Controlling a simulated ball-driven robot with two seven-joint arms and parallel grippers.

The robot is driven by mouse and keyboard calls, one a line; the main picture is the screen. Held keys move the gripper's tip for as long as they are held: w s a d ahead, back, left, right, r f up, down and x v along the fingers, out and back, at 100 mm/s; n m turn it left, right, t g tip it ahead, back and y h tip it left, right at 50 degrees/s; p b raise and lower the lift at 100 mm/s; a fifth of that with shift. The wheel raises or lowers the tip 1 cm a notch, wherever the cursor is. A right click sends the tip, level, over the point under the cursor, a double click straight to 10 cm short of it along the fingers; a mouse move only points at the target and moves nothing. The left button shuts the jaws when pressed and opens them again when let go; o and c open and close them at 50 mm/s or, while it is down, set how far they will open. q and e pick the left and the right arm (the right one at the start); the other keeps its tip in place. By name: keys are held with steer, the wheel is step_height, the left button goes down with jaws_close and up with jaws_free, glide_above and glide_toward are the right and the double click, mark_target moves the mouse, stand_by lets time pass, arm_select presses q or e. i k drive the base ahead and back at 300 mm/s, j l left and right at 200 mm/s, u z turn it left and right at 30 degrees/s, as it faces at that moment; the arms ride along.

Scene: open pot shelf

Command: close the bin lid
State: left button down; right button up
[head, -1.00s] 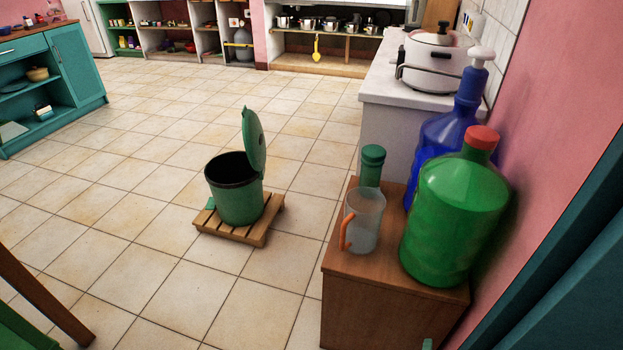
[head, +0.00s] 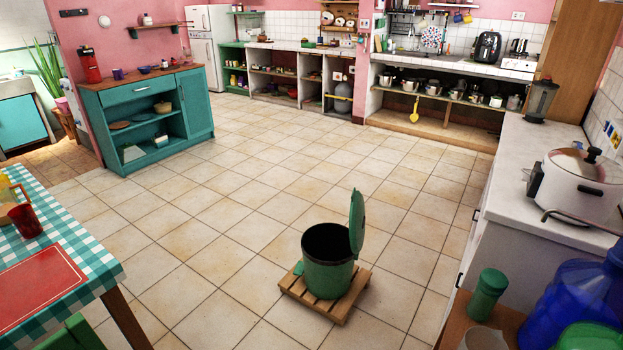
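The green bin (head: 328,272) stands upright on a small wooden slatted pallet (head: 355,299) on the tiled floor, a little right of the middle in the head view. Its green lid (head: 357,223) is open and stands nearly vertical at the right side of the rim. The dark inside of the bin shows. A small green pedal-like part (head: 298,268) sticks out at the bin's left. Neither of my grippers is in view.
A table with a checkered cloth (head: 92,250) stands at the left. A wooden stand (head: 455,330) with bottles and a white counter (head: 530,160) are at the right. Tiled floor (head: 230,215) around the bin is clear.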

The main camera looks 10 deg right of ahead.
mark_target(357, 213)
steer(key=i+z, duration=0.1)
steer(key=i, duration=0.3)
steer(key=i+j+z, duration=0.1)
steer(key=i, duration=0.35)
steer(key=i+j+z, duration=0.1)
steer(key=i, duration=0.3)
steer(key=j, duration=0.1)
